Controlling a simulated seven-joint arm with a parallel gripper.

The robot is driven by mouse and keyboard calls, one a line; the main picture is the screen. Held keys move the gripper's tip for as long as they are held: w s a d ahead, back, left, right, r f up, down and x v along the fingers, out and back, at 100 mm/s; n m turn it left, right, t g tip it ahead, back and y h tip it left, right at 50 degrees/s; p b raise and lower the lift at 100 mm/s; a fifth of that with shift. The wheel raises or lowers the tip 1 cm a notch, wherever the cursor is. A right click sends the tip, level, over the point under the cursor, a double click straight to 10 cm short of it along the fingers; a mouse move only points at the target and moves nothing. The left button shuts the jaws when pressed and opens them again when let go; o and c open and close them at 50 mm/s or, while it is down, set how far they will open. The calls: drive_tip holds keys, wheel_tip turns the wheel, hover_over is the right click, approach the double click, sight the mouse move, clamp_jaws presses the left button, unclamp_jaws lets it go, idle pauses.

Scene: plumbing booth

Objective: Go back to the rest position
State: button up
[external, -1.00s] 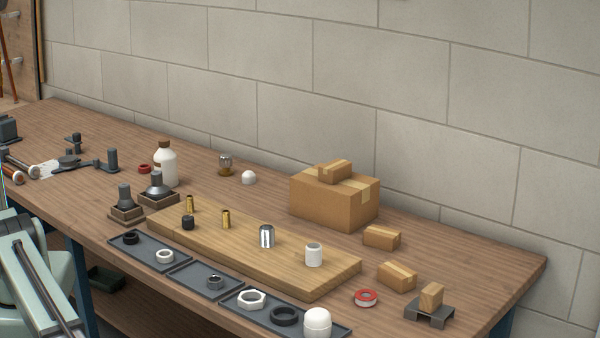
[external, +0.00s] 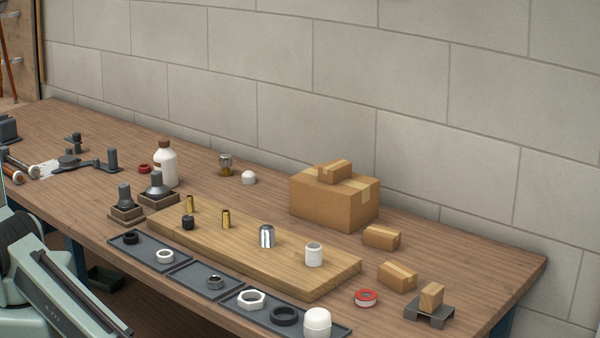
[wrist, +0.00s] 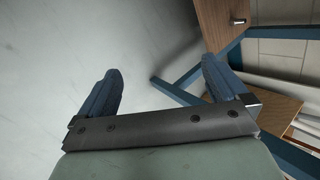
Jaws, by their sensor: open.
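My gripper (wrist: 162,92) shows in the wrist view with its two blue fingers wide apart and nothing between them. It points at the pale floor (wrist: 100,45), clear of the workbench. In the external view only pale green links of my arm show at the lower left; the gripper itself is outside that picture. The wooden workbench (external: 445,240) also shows in the wrist view at the upper right (wrist: 222,22), with its blue legs below.
A wooden board (external: 200,237) holds brass, chrome and white fittings. Dark trays (external: 190,284) with rings and nuts line the front edge. A large cardboard box (external: 320,202), smaller boxes, a white bottle (external: 166,167) and a red tape roll (external: 366,298) stand around it.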

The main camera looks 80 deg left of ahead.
drive_tip(key=s+a+f+n+g+h, duration=0.1)
drive_tip(key=s+a+f+n+g, duration=0.3)
drive_tip(key=s+a, duration=0.65)
drive_tip(key=s+a+f+n+g+h, duration=0.1)
drive_tip(key=s+a+f+n+g, duration=0.45)
drive_tip(key=s, duration=0.75)
drive_tip(key=s+a+r+n+g+h, duration=0.1)
drive_tip(key=s+a+h, duration=0.1)
drive_tip(key=s, duration=0.7)
drive_tip(key=shift+s+a+r+n+h, duration=0.25)
drive_tip(key=shift+r+n+h, duration=0.1)
drive_tip(key=shift+h, duration=0.15)
drive_tip(key=shift+g, duration=0.25)
